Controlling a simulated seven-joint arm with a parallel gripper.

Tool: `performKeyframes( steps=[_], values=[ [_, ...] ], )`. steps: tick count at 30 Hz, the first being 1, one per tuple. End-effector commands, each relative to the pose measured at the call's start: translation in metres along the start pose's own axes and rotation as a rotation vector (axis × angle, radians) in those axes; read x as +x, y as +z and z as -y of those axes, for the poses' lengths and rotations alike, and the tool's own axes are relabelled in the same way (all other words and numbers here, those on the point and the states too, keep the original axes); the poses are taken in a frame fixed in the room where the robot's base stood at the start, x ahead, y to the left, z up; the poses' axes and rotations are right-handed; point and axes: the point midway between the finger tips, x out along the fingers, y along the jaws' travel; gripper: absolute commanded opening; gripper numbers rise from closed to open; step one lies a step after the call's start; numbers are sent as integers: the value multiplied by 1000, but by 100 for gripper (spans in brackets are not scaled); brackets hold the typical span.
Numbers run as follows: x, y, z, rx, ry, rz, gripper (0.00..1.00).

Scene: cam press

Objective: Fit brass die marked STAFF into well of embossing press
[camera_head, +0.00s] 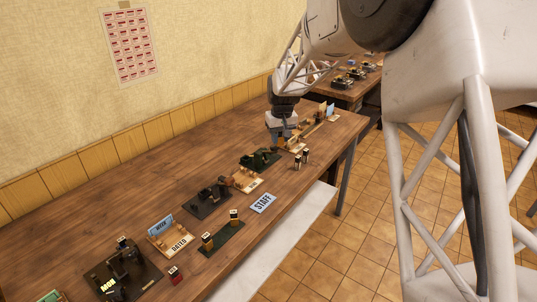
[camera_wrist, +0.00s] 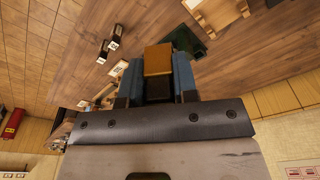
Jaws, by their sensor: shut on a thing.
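My gripper (camera_head: 277,146) is over the far right part of the long wooden table. In the wrist view its two blue fingers (camera_wrist: 157,82) are shut on a brass block (camera_wrist: 158,58), the brass die; no marking is readable on it. A dark green press (camera_head: 259,160) stands on the table just left of and nearer than my gripper. A dark green piece, probably part of this press, shows beyond the held die in the wrist view (camera_wrist: 187,41). A card reading STAFF (camera_head: 263,203) lies near the table's front edge. Any well is too small to make out.
Two dark small blocks (camera_head: 301,158) stand near the front edge. Further left are a dark press (camera_head: 208,202), a green mat (camera_head: 221,238) with two brass-sided blocks, a wooden tray (camera_head: 171,243), and a larger black press (camera_head: 122,272). Bare table lies along the wall side.

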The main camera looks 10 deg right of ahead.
Motion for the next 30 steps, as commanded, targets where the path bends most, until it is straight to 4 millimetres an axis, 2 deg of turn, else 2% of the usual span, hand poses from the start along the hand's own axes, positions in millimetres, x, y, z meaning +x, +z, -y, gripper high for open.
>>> performKeyframes(
  steps=[3, 6, 11, 20, 30],
  values=[
    [-4, -18, -14, 21, 3, 0, 1],
    [-5, -29, -18, 26, 5, -1, 1],
    [0, -46, -10, 4, 2, 0, 1],
    [20, -59, 45, -111, -11, 2, 1],
    [53, -55, 142, -306, -35, 2, 1]
  ],
)
